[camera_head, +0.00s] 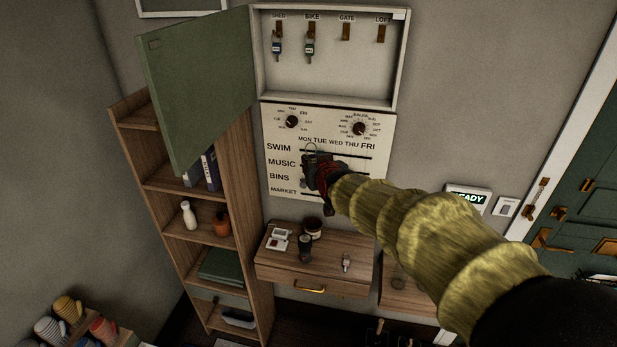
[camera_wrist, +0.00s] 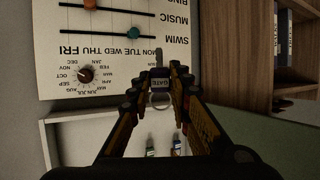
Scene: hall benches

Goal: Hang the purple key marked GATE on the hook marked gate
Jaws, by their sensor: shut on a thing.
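My gripper (camera_head: 318,168) is in front of the white planner board, below the key cabinet. In the wrist view my gripper (camera_wrist: 160,80) is shut on a key tag (camera_wrist: 161,84) that reads GATE, with a metal ring beside it; its purple colour is hard to make out, and the fingers hide part of the key. The hook marked GATE (camera_head: 346,32) is in the open cabinet, third from the left, and is empty. The held key is apart from it, lower and to the left in the head view.
The cabinet (camera_head: 400,75) has its green door (camera_head: 200,85) swung open to the left. A blue key (camera_head: 277,46) hangs on SHED and a green key (camera_head: 310,48) on BIKE; LOFT (camera_head: 382,34) is empty. Another small key (camera_head: 346,262) lies on the drawer unit (camera_head: 275,262) below.

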